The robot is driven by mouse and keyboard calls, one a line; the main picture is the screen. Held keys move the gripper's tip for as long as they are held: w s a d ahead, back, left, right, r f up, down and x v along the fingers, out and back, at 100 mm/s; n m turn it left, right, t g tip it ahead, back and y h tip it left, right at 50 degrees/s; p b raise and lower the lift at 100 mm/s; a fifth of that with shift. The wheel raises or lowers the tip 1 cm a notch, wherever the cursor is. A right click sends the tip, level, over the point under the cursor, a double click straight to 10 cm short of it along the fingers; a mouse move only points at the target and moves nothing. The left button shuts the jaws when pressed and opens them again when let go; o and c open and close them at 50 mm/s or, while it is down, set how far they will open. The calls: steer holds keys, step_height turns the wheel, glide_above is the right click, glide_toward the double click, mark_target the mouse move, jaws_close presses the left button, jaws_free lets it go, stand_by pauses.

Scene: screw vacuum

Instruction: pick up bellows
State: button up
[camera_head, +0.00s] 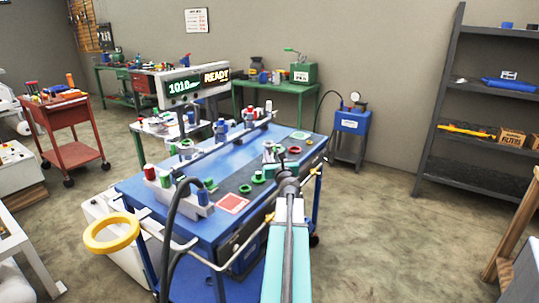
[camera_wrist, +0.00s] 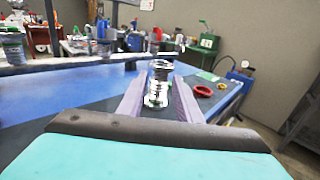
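The bellows appears to be the shiny, ribbed silver metal piece (camera_wrist: 159,84), standing upright on the dark strip of the blue workbench in the wrist view. My gripper (camera_wrist: 160,80) is open, with one pale purple finger on each side of this piece. I cannot tell whether either finger touches it. In the head view my gripper (camera_head: 272,157) is over the right part of the bench top, and my arm hides much of the spot around it. The bellows cannot be made out clearly there.
The blue workbench (camera_head: 150,192) carries a raised rail with fittings along its back. Green rings (camera_head: 258,177) and a red ring (camera_wrist: 203,91) lie near the gripper. A yellow ring (camera_head: 111,233) sticks out at the front left. A dark shelf (camera_head: 482,117) stands right; the floor between is clear.

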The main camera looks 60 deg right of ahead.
mark_target(267, 142)
steer(key=shift+w, duration=0.1)
steer(key=shift+o, duration=0.6)
steer(key=shift+d, duration=0.1)
steer(key=o, duration=0.8)
steer(key=shift+d, duration=0.15)
steer(key=shift+c, duration=0.2)
steer(key=shift+x, duration=4.15)
steer(key=shift+x, duration=2.55)
